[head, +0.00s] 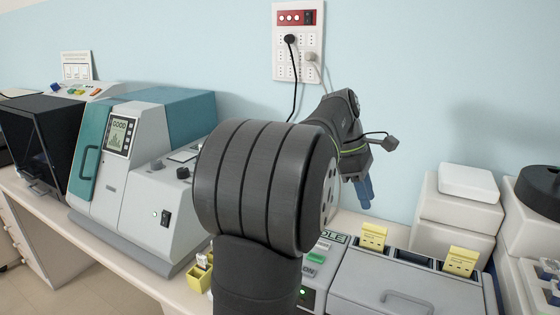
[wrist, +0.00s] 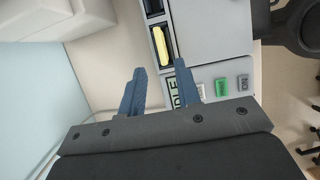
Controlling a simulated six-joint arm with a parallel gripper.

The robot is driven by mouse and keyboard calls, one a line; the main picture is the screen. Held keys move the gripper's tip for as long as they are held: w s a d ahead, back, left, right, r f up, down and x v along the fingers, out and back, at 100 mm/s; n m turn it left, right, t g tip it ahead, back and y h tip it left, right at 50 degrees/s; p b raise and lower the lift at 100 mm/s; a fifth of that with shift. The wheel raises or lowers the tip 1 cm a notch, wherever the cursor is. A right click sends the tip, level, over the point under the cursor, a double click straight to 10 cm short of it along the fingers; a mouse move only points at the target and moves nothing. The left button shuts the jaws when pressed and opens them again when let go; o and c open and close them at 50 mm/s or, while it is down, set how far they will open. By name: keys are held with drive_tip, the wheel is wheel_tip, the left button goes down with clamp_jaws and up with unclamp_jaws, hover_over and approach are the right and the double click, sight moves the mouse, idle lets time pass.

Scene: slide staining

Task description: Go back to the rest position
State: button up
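My gripper (head: 363,192) is raised above the back of the grey staining machine (head: 400,290) in the head view, its blue fingers pointing down. In the wrist view, the two blue fingers of my gripper (wrist: 160,70) stand apart with nothing held between them. Beyond their tips, a yellow slide holder (wrist: 160,46) sits in a slot of the machine. In the head view, my dark arm covers the middle of the picture and hides part of the machine and bench.
Yellow holders stand at the back (head: 373,236) and right (head: 461,261) of the machine. A teal-and-white instrument (head: 150,150) is at left. White boxes (head: 455,225) stand at right. A wall socket panel (head: 298,42) with a hanging cable is behind my arm.

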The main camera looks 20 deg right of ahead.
sight(379, 226)
drive_tip(key=x, duration=1.1)
drive_tip(key=shift+f, duration=0.2)
wheel_tip(379, 226, up, 2)
drive_tip(key=shift+r, duration=1.05)
